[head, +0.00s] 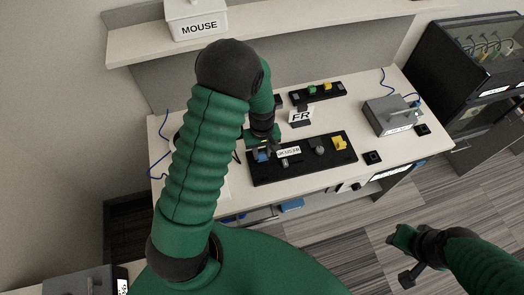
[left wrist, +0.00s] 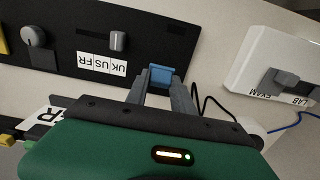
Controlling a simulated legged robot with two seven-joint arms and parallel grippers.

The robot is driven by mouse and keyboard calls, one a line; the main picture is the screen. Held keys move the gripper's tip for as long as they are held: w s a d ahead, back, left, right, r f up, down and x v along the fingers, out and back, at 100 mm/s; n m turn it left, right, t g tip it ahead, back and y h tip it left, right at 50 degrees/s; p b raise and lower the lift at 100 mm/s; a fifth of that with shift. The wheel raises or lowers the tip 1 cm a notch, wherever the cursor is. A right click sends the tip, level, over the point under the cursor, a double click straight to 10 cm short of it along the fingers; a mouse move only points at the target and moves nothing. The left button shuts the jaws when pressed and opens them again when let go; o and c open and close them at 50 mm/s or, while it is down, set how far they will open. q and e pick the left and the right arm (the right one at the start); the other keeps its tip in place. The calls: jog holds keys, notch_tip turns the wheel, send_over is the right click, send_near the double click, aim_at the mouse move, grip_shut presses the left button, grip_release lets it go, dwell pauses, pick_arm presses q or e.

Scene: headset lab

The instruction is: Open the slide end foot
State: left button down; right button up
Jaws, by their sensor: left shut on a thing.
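A long black panel (head: 300,175) lies on the white desk, and it also shows in the left wrist view (left wrist: 75,62). At its left end in the head view is a small blue piece (head: 262,156). My left gripper (head: 263,146) reaches down over that end. In the left wrist view, the tips of my left gripper (left wrist: 161,85) are closed around the blue piece (left wrist: 161,74) at the panel's edge. Which part is the slide end foot cannot be read from any label. My right gripper (head: 403,250) hangs over the floor, away from the desk; its fingers are unclear.
The panel also carries a grey slider (left wrist: 117,41), a "UK US FR" label (left wrist: 101,64), a knob (left wrist: 34,36) and a yellow part (head: 339,143). An "FR" card (head: 301,115) stands behind. A grey box (head: 390,117) is at right. A white device (left wrist: 270,65) is close to my left gripper.

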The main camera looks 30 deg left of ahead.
pick_arm(q)
jog(key=shift+r, duration=0.1)
jog(key=shift+w+a+r+g+h+p, duration=0.2)
jog(key=shift+w+a+g+h+p, duration=0.3)
jog(key=shift+g+h+p, duration=0.25)
jog(key=shift+w+a+g+h, duration=0.35)
jog(key=shift+g+h, duration=0.1)
jog(key=shift+h, duration=0.1)
jog(key=shift+w+a+f+g+h, duration=0.1)
jog(key=shift+w+a+g+h, duration=0.1)
jog(key=shift+g+h, duration=0.1)
jog(key=shift+w+a+f+g+h+b, duration=0.2)
jog(key=shift+w+a+g+h+b, duration=0.25)
jog(key=shift+g+h+b, duration=0.55)
jog(key=shift+w+a+r+g+h+b, duration=0.2)
jog(key=shift+a+g+h+b, duration=0.25)
jog(key=shift+b, duration=0.95)
jog(key=shift+d, duration=0.1)
jog(key=c, duration=1.1)
grip_release()
